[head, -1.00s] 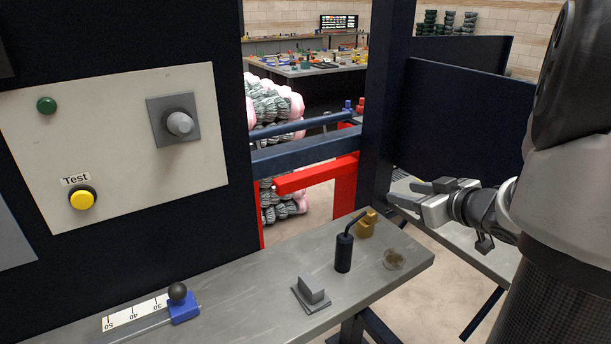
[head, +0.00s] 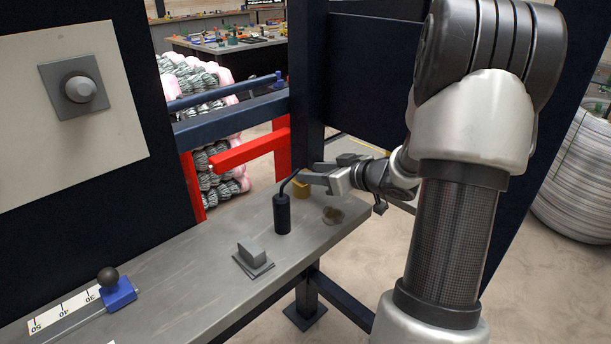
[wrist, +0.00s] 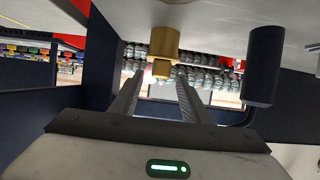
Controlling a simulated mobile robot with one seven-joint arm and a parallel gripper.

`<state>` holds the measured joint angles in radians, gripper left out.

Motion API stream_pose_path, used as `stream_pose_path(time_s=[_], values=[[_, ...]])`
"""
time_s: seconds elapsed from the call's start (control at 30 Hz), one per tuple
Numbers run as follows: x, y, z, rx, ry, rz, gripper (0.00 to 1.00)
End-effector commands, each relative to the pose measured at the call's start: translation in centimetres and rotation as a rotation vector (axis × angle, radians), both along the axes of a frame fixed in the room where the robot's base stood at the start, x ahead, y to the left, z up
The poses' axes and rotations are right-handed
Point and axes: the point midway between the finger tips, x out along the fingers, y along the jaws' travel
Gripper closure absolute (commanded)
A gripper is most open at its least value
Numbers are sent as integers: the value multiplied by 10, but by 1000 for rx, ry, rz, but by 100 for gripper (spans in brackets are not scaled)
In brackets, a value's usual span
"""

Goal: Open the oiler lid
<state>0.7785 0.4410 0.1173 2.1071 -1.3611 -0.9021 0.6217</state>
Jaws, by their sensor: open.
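A small brass oiler (head: 302,190) stands at the back edge of the grey bench, partly behind my gripper in the head view. The wrist view, which is upside down, shows its wide brass body (wrist: 164,42) and a narrower brass top (wrist: 161,69); it looks closed. My gripper (head: 314,172) is open and empty. Its two fingers (wrist: 157,92) point at the brass top, which lies between their tips in the wrist view but appears apart from them. A black oil can (head: 282,214) with a thin bent spout stands just left of the oiler; its body is in the wrist view (wrist: 264,65).
The grey bench (head: 190,265) also bears a grey block on a plate (head: 253,258), a blue slider with a black knob (head: 116,288) and a round brownish patch (head: 333,215). A dark post (head: 308,80) and a red bar (head: 250,150) stand close behind.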

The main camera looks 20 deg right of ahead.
Motion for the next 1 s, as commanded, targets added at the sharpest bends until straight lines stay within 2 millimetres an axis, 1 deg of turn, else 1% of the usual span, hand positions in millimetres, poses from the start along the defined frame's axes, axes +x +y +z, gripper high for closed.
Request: stream_pose_path(time_s=[0.03,0.1,0.2,0.33,0.57,0.6,0.67,0.7,0.83,1.0], values=[[8,5,-5,1,0,4,58],[16,6,-8,0,0,2,58],[24,9,-12,1,0,2,58],[29,11,-13,-1,0,1,58],[30,11,-13,-1,0,0,58],[30,11,-13,0,0,0,60],[30,11,-13,0,0,0,70],[30,11,-13,0,0,0,76],[30,11,-13,0,0,0,98],[30,11,-11,-2,5,0,99]])
